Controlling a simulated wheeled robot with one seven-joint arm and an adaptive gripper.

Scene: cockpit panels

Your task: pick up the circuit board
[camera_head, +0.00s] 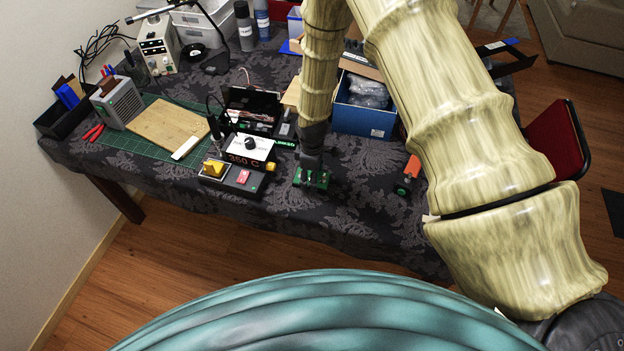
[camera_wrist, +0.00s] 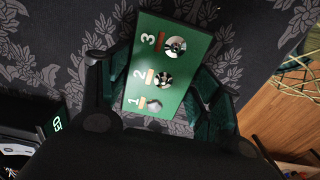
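A control box reading 350 C (camera_head: 248,152) stands close to the left of my gripper. A blue bin (camera_head: 363,118) is behind to the right. An orange-and-green tool (camera_head: 408,175) lies to the right. The patterned tablecloth (camera_head: 350,208) is clear near the front edge.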

